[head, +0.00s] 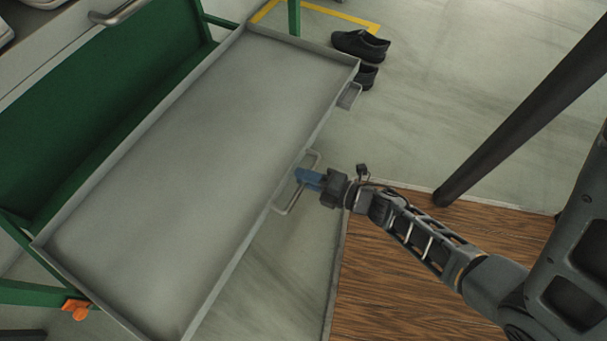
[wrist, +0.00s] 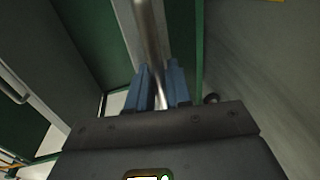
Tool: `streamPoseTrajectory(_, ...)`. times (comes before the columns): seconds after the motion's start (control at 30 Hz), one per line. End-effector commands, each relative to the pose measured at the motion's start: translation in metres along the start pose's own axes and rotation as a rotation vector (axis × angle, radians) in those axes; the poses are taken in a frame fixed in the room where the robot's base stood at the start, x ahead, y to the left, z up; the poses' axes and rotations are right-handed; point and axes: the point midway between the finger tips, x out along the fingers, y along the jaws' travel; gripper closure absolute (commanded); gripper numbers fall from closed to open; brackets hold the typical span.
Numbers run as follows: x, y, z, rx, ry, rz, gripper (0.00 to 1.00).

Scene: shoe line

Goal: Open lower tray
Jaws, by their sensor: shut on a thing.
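The lower tray (head: 190,140) is a long, shallow grey metal tray, empty, and it stands well out from the green rack. Its metal bar handle (head: 282,211) is on the edge facing me. My gripper (head: 300,178) has blue fingers and is shut on this handle near its middle. In the wrist view, the blue fingers (wrist: 160,88) are on both sides of the handle bar (wrist: 150,45), which runs up between them. The contact itself is partly hidden by the fingers.
The green rack (head: 95,85) is at the left, with an orange caster (head: 76,308) below. Another handle (head: 118,12) shows at the upper left. Black shoes (head: 360,44) are on the floor behind the tray. A dark post (head: 520,110) stands at the right. Grey floor and wood flooring (head: 400,300) lie in front.

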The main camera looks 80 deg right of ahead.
Motion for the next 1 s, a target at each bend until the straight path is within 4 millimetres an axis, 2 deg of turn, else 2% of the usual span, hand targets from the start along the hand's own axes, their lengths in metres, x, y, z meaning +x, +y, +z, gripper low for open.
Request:
streamPoseTrajectory(0.07,0.000,-0.001,-0.001,0.001,0.001,-0.001,1.00)
streamPoseTrajectory(0.1,0.000,-0.001,-0.001,0.001,0.001,-0.002,0.80)
streamPoseTrajectory(0.27,0.000,-0.001,-0.001,0.001,0.001,-0.001,0.65)
streamPoseTrajectory(0.57,-0.004,0.000,0.000,0.001,0.000,-0.002,0.65)
streamPoseTrajectory(1.0,-0.067,0.000,-0.001,0.001,0.002,-0.003,0.65)
